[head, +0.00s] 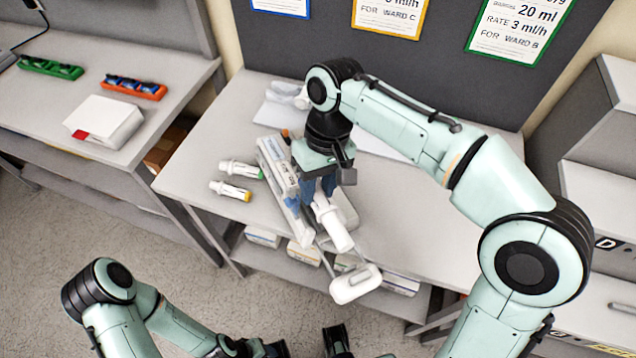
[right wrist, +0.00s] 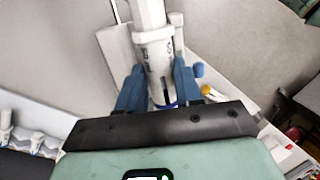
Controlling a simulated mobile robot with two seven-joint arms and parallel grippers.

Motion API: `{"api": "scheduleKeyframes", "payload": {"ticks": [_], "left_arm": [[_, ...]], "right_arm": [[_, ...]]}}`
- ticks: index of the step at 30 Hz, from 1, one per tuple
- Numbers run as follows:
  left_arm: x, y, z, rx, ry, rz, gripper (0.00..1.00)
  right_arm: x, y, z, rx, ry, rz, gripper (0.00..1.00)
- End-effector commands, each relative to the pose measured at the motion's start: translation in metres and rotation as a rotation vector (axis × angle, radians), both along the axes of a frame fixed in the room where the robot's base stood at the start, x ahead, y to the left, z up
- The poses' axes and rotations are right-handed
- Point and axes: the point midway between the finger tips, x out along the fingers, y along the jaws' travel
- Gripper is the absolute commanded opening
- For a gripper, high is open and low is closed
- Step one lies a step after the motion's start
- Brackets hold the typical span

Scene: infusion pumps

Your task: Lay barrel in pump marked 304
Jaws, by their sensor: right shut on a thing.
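My right gripper (head: 318,192) is shut on a white barrel (head: 332,226), over the pump at the table's front edge. In the right wrist view the barrel (right wrist: 158,62) lies between the blue fingers (right wrist: 158,92), with a dark blue band at its near end. The pump (head: 278,172) has a pale grey body with a marked long side; its number is too small to read. The gripper hides much of its cradle, so I cannot tell whether the barrel touches it. A white block on a rod (head: 355,284) juts past the table edge. My left gripper (head: 308,346) is open and empty, low in view.
Two more barrels, one green-ended (head: 240,169) and one yellow-ended (head: 230,190), lie left of the pump. Cards (head: 520,27) hang on the dark back panel. A side table (head: 60,110) holds a white box (head: 104,121) and green and orange trays. Boxes fill the lower shelf.

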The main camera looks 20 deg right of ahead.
Motion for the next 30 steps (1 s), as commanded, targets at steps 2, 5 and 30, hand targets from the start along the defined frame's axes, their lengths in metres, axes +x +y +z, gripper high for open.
{"api": "scheduleKeyframes", "payload": {"ticks": [2,5,30], "left_arm": [[-0.002,0.000,-0.006,0.000,0.002,0.000,0.53],[-0.002,0.000,-0.011,0.000,0.000,0.001,0.53],[0.001,0.000,-0.036,0.004,-0.021,0.007,0.53]], "right_arm": [[0.000,0.000,-0.006,0.000,0.000,0.000,0.14],[0.000,0.000,-0.011,0.000,0.000,0.000,0.14],[0.000,0.000,-0.052,-0.001,0.001,0.000,0.14]]}}
